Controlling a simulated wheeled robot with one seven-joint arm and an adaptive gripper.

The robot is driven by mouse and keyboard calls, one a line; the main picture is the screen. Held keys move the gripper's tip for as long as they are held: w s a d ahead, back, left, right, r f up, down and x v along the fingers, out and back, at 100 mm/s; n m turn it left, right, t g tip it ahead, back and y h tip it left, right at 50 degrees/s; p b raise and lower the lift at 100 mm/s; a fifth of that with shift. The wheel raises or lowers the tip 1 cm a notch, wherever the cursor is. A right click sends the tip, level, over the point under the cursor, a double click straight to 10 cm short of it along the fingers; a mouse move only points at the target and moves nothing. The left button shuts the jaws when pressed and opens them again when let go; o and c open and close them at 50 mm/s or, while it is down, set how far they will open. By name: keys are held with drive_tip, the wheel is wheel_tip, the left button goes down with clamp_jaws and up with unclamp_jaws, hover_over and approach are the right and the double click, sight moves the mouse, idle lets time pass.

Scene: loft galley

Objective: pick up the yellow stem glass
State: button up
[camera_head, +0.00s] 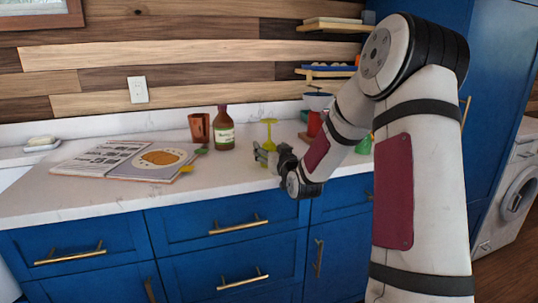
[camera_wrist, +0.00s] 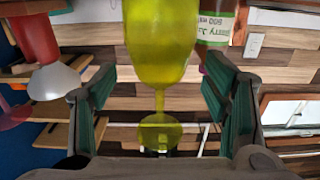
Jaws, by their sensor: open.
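The yellow stem glass (camera_head: 269,123) stands upside down on the counter, its foot up and its bowl low, partly hidden behind my gripper in the head view. In the wrist view, which is turned upside down, the glass's bowl (camera_wrist: 160,45) fills the top middle, with the stem and round foot below it. My gripper (camera_head: 268,157) is open beside the glass, low over the counter. In the wrist view my gripper's fingers (camera_wrist: 158,80) lie left and right of the glass, with a visible gap on each side.
A brown labelled bottle (camera_head: 223,130) and a copper mug (camera_head: 198,127) stand left of the glass. An open book (camera_head: 130,160) lies farther left. A red cup (camera_head: 315,123) and a bowl (camera_head: 318,101) are behind my arm. Bare counter (camera_head: 90,199) lies at the front left.

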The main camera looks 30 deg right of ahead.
drive_tip(key=shift+x, duration=1.15)
drive_tip(key=c, duration=1.4)
